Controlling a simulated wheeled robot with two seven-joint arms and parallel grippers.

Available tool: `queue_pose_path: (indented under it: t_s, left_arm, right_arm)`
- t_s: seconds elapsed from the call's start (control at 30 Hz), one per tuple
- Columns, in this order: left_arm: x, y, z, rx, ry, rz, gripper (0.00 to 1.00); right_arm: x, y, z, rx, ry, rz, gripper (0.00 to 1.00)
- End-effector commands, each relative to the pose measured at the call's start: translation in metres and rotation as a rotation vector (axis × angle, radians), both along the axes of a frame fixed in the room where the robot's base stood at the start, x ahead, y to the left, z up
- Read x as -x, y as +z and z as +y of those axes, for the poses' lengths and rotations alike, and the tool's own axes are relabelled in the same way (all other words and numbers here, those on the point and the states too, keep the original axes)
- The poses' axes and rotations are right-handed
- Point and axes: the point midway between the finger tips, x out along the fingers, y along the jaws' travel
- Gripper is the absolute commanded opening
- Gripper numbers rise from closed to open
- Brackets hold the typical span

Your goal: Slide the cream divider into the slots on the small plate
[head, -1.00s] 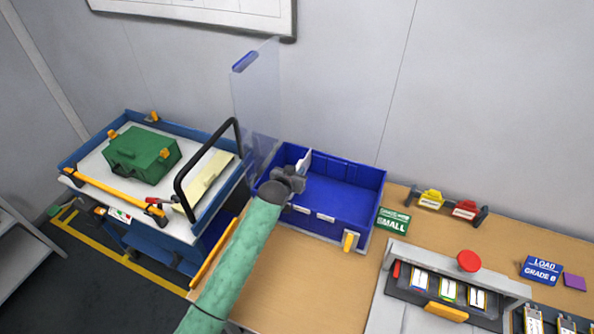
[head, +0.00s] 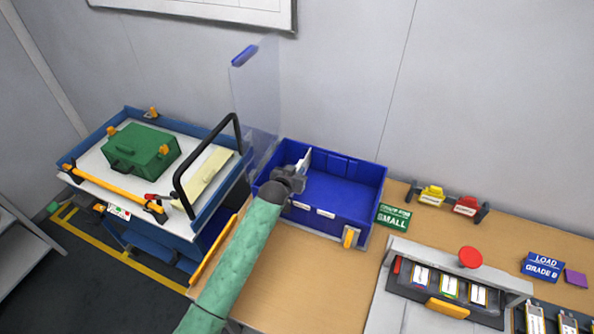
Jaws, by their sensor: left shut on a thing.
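My left gripper (head: 299,181) is over the left part of the blue bin (head: 362,172). It is shut on a thin pale piece (head: 306,159) that stands up nearly edge-on. Its size and lower edge are partly hidden by the gripper, and I cannot tell for sure that it is the cream divider. A larger cream panel (head: 209,172) lies on the cart at the left, behind the black handle. A green sign reading SMALL (head: 393,217) stands right of the bin. I cannot make out a small plate with slots. My right gripper is not in view.
A clear upright panel (head: 256,95) stands behind the bin's left end. The blue cart (head: 75,160) carries a green case (head: 142,150). A grey fixture with a red button (head: 470,258) stands at the right. The wooden table (head: 290,285) is bare in front of the bin.

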Motion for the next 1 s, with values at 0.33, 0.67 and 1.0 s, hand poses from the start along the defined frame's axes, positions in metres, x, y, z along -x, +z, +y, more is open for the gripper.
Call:
queue_pose_path:
  t_s: [0.33,0.67,1.0]
  left_arm:
    - [0.0,-0.008,0.0,0.0,0.0,0.001,0.0]
    - [0.0,-0.013,0.0,0.0,0.0,0.001,0.2]
    - [0.0,-0.014,0.0,-0.001,0.0,0.002,0.4]
  right_arm:
    - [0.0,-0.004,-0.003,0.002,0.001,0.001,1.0]
    - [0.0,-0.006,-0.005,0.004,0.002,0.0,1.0]
    - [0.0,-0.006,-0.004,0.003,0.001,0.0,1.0]
